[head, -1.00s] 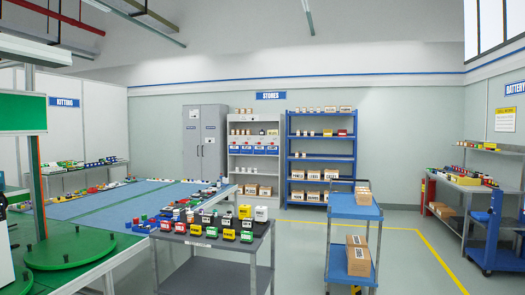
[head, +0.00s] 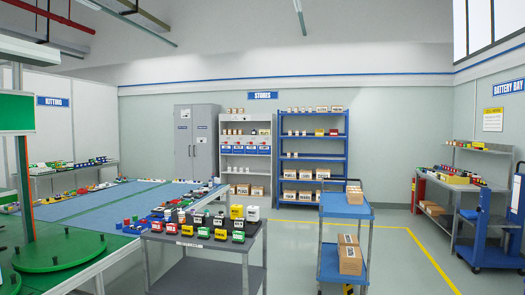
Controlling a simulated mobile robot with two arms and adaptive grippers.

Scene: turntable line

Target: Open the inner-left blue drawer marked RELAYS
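A row of several blue drawers with white labels (head: 245,149) sits in the pale grey shelf unit (head: 246,129) under the STORES sign, at the far wall. The drawers look shut. Their labels are too small to read, so I cannot pick out RELAYS by its text. The unit is well beyond the work tables. Neither of my grippers is in view.
A grey cart (head: 205,245) with small coloured items stands in front, beside the blue-topped table (head: 95,205). A blue cart with boxes (head: 345,212) stands to the right. A grey cabinet (head: 197,145) and blue rack (head: 313,155) flank the shelf unit. Yellow-lined floor (head: 410,260) is open at right.

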